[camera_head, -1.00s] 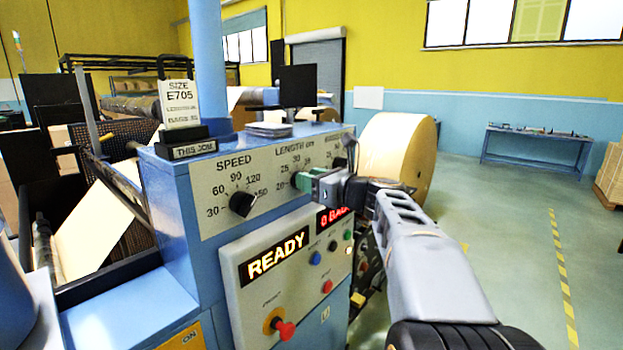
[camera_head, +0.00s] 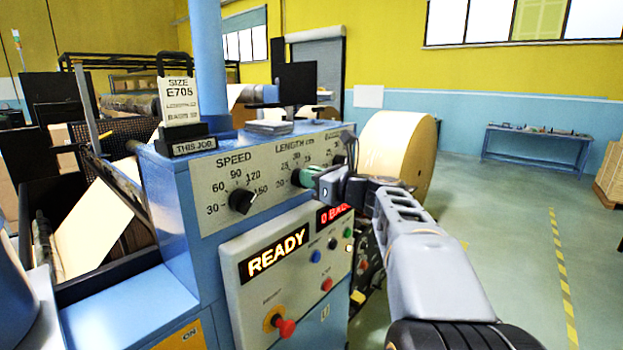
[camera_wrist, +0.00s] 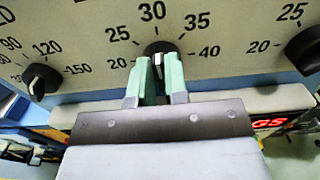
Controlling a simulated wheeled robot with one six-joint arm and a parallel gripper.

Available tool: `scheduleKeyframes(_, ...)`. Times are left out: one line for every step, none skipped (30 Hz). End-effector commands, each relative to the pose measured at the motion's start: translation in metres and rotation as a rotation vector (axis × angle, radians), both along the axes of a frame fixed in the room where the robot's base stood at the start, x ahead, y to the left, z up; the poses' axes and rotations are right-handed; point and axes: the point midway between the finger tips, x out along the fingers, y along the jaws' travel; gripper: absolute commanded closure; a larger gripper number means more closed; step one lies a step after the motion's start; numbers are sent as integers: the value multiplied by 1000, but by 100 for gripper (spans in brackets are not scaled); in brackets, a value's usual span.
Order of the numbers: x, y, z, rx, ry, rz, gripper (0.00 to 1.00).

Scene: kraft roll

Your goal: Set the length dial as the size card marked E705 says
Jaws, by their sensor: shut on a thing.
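The size card (camera_head: 180,100) reads "SIZE E705" and stands upright in a "THIS JOB" holder on top of the blue machine. Its smaller length and bags lines are too blurred to read. My gripper (camera_head: 304,178) is at the length dial on the panel. In the wrist view its green fingers (camera_wrist: 158,75) are shut on the black length dial (camera_wrist: 158,48), one on each side. The dial scale shows 20, 25, 30, 35 and 40. The white mark between the fingers points roughly up near 30; its exact setting is partly hidden.
The speed dial (camera_head: 241,202) is left of the length dial. Another dial (camera_wrist: 305,50) is close on the right. Below are a lit "READY" display (camera_head: 276,254), buttons and a red knob (camera_head: 285,328). A large kraft roll (camera_head: 398,155) stands behind my arm.

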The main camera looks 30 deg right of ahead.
Motion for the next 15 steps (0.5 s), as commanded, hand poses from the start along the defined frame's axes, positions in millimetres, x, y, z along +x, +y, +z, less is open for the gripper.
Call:
scheduleKeyframes(0,0,-2,-16,-8,0,100)
scheduleKeyframes(0,0,-2,-28,-14,0,100)
scheduleKeyframes(0,1,-3,-48,-23,0,100)
scheduleKeyframes(0,1,-3,-65,-31,0,100)
scheduleKeyframes(0,1,-4,-81,-38,0,100)
scheduleKeyframes(0,1,-4,-109,-51,0,100)
scheduleKeyframes(0,1,-5,-130,-61,0,100)
scheduleKeyframes(-1,2,-5,-154,-72,0,100)
scheduleKeyframes(-1,2,-6,-185,-85,0,100)
scheduleKeyframes(-1,2,-6,-212,-97,0,100)
scheduleKeyframes(-1,2,-6,-237,-110,0,100)
scheduleKeyframes(-1,3,-6,-271,-126,-1,100)
scheduleKeyframes(-1,3,-6,-298,-138,-1,100)
scheduleKeyframes(-1,3,-6,-324,-150,-1,100)
scheduleKeyframes(-1,4,-7,-359,-166,-1,100)
